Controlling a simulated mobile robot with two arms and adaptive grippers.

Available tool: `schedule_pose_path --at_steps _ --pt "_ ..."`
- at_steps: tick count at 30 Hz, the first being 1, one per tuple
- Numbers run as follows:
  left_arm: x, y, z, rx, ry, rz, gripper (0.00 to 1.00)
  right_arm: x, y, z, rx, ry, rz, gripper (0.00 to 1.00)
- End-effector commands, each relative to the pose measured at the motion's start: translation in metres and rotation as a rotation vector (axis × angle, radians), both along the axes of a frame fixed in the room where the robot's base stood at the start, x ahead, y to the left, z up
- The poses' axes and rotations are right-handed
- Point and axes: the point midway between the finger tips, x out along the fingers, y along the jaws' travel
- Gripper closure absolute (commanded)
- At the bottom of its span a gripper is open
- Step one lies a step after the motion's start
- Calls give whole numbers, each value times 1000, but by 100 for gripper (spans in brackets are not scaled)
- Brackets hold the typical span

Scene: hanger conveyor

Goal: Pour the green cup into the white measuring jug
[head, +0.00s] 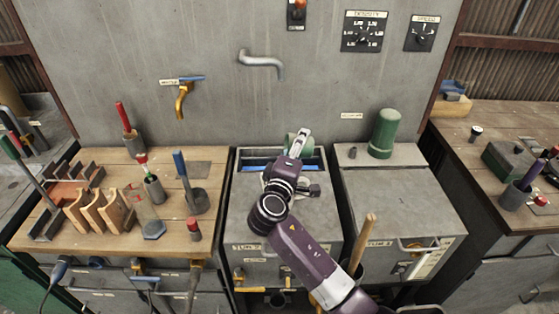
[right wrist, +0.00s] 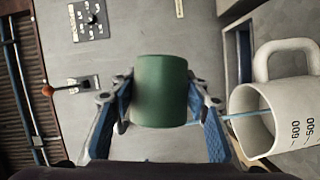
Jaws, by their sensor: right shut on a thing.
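The green cup (right wrist: 161,91) is between the blue-padded fingers of my right gripper (right wrist: 160,104), which is shut on it. It lies tilted about on its side. A thin light-blue stream runs from near its lower end into the white measuring jug (right wrist: 262,140). The jug stands upright below the cup, with its mouth towards it; its handle and the marks 600 and 500 show. In the head view part of the green cup (head: 291,142) shows beyond my right gripper (head: 298,144), over the middle bench unit. My wrist hides most of the jug there. My left gripper is out of view.
A tap (head: 262,62) sticks out of the grey wall above. A green cylinder (head: 384,134) stands on the right-hand cabinet (head: 400,200). The left wooden bench (head: 90,170) holds several tools and holders.

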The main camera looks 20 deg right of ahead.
Motion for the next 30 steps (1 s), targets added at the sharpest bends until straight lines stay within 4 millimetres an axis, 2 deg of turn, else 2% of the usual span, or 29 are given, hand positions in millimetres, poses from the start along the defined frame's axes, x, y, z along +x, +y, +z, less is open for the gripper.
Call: schedule_pose_path --at_steps 14,24,30 --pt "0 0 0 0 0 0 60 0 0 0 1 -1 0 85" --pt "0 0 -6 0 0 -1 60 1 3 -4 -98 22 0 85" --pt "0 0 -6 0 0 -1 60 1 3 -3 -100 22 0 85"
